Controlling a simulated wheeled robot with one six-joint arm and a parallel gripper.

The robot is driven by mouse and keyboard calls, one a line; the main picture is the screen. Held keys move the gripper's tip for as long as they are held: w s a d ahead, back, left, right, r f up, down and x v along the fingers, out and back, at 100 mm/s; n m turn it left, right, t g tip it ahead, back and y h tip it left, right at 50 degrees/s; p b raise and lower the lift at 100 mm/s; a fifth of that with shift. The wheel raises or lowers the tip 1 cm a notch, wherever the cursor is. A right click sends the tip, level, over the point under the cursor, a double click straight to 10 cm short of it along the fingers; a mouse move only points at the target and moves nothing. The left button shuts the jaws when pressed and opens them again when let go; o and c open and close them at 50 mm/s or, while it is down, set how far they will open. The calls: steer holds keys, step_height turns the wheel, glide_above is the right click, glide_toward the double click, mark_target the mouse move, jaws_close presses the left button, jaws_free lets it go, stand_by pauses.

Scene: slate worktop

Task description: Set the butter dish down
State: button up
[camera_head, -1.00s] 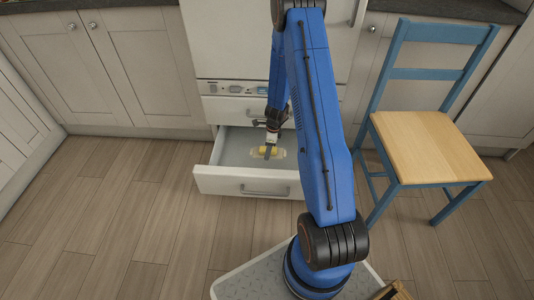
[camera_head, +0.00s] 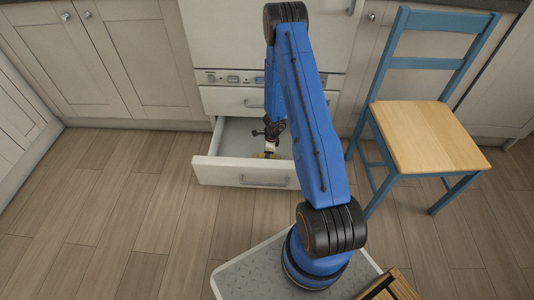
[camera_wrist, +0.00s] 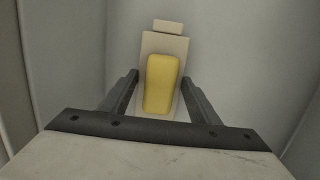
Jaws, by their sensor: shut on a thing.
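The butter dish (camera_wrist: 165,43) is a pale cream tray with a small tab at its far end and a yellow block of butter (camera_wrist: 161,84) on it. My gripper (camera_wrist: 160,79) is shut on the dish, with one finger at each side. In the head view my gripper (camera_head: 268,152) reaches down inside the open drawer. Only a little yellow of the butter (camera_head: 263,155) shows there, and the rest is hidden by my gripper. I cannot tell whether the dish touches the drawer floor.
The open drawer (camera_head: 240,174) has a pale floor and walls around my gripper, with free room to the left. A closed drawer (camera_head: 225,100) sits just above. A blue chair with a wooden seat (camera_head: 425,137) stands to the right.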

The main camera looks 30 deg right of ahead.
steer(key=shift+f, duration=0.45)
steer(key=shift+w+d, duration=0.1)
steer(key=shift+w, duration=0.2)
steer(key=shift+d, duration=0.1)
steer(key=shift+w+d, duration=0.45)
steer(key=shift+w, duration=0.25)
steer(key=shift+w+d, duration=0.45)
steer(key=shift+w, duration=0.2)
steer(key=shift+f, duration=0.65)
steer(key=shift+f, duration=0.1)
steer(key=o, duration=1.3)
steer(key=shift+o, duration=0.2)
